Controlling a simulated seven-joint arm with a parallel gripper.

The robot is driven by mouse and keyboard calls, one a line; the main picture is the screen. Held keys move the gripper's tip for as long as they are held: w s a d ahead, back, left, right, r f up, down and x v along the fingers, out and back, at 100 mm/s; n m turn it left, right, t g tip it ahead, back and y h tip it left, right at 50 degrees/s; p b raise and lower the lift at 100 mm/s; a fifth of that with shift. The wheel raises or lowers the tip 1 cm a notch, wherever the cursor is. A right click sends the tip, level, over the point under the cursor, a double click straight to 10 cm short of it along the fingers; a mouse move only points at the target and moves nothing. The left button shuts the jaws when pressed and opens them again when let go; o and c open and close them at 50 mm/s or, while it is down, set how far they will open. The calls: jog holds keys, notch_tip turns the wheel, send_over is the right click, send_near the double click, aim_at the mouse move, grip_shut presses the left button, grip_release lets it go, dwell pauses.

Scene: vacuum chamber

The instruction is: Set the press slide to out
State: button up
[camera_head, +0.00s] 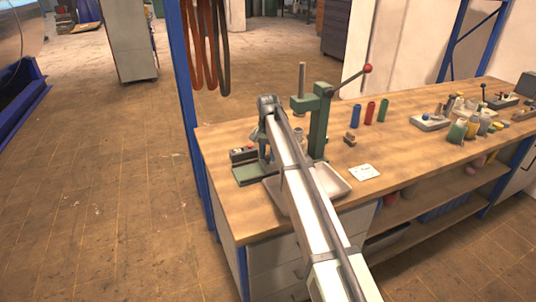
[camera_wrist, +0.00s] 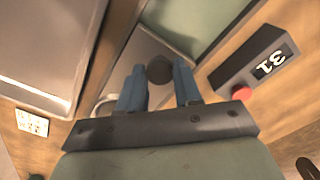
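The green press (camera_head: 319,122) stands on the bench, with a red-tipped lever (camera_head: 367,69). My gripper (camera_head: 265,158) is low at the press's left, in front of its green base plate (camera_head: 249,174). In the wrist view, a dark round knob (camera_wrist: 159,70) sits on a grey metal slide plate (camera_wrist: 150,48). My gripper's blue fingers (camera_wrist: 160,82) stand apart, one on each side of the knob, which fills the gap near their tips. I cannot tell whether they press on it. My arm hides part of the press in the head view.
A box with a red button (camera_wrist: 241,92) and a display reading 31 lies close at the right of my fingers. A grey tray (camera_head: 338,186) lies beside my arm, with a white card (camera_head: 364,173) to its right. Red, blue and green cylinders stand farther right.

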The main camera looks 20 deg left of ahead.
grip_shut()
jog(key=s+a, duration=0.8)
jog(key=shift+a, duration=0.1)
dwell(0.4)
jog(key=shift+s, duration=0.1)
jog(key=shift+o, duration=1.6)
grip_release()
jog(key=shift+a, duration=0.1)
jog(key=shift+o, duration=1.1)
notch_tip(320, 180, up, 14)
